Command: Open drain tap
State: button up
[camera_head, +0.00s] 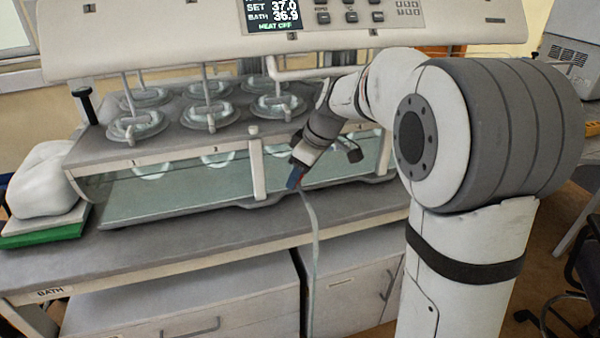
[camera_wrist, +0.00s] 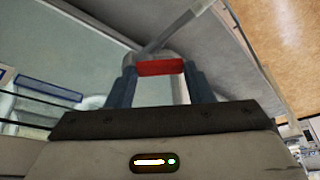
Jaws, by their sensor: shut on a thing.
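The drain tap's red handle (camera_wrist: 160,67) shows between my two blue-grey fingers in the wrist view. My gripper (camera_head: 295,178) is shut on this handle at the lower front of the water bath (camera_head: 257,165). In the head view the handle is mostly hidden by my gripper. A pale drain hose (camera_head: 315,245) hangs from near the tap, over the bench edge and down past the cabinets. In the wrist view a grey tube (camera_wrist: 180,30) runs up and right from beside the handle. How far the handle is turned cannot be told.
The bath's control panel display (camera_head: 272,14) reads 37.0 set and 36.9 bath. Several glass vessels (camera_head: 137,124) sit in the bath top. A white lumpy object (camera_head: 42,180) on a green-edged base stands at the left. The bench front (camera_head: 180,260) is clear.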

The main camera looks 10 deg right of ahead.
jog(key=o, duration=1)
jog(key=v, duration=0.7)
jog(key=shift+d+r, duration=0.15)
jog(key=shift+r, duration=0.2)
jog(key=shift+s, duration=0.1)
jog(key=shift+c, duration=0.2)
